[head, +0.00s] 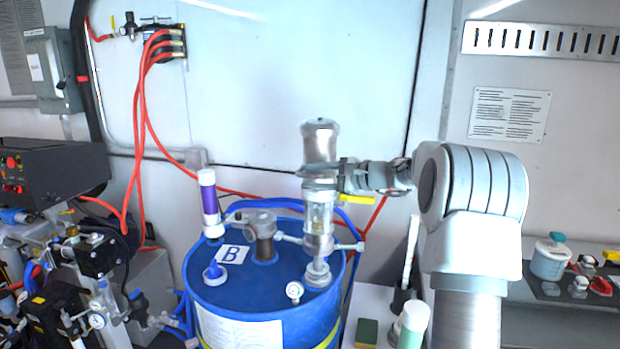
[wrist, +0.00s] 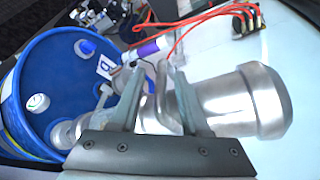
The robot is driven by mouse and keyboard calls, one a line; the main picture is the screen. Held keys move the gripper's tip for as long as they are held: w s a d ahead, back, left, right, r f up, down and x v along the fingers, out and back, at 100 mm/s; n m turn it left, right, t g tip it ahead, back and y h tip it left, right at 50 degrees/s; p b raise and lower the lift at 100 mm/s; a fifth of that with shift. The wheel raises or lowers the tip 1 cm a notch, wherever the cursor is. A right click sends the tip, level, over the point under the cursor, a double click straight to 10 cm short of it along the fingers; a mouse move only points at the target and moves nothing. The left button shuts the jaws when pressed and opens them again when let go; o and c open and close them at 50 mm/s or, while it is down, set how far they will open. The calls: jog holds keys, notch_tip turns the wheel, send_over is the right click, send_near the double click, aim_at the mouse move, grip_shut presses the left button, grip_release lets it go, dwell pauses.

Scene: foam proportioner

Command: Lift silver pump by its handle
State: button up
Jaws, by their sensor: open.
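The silver pump (head: 319,148) stands upright on top of the blue drum (head: 268,300), with a clear-looking lower section and a metal foot. My gripper (head: 318,181) reaches in from the right at the pump's middle, just below its wide silver upper cylinder. In the wrist view the pump (wrist: 245,100) lies across the picture, with its rounded top at right. My gripper (wrist: 158,78) is open there, one finger on each side of a narrower metal part of the pump. Whether the fingers touch it cannot be told. The gripper hides part of the pump's middle.
A purple and white cylinder (head: 208,197), a grey fitting (head: 263,230) and a small gauge (head: 294,291) are on the drum top. Red hoses (head: 140,130) run down the wall behind. Valves and machinery crowd the left. A white-green bottle (head: 412,325) stands at front right.

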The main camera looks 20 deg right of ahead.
jog(key=b+v, duration=0.2)
jog(key=v, duration=1.4)
jog(key=shift+s+d+b, duration=0.2)
jog(key=shift+d+b, duration=0.05)
jog(key=shift+b, duration=0.05)
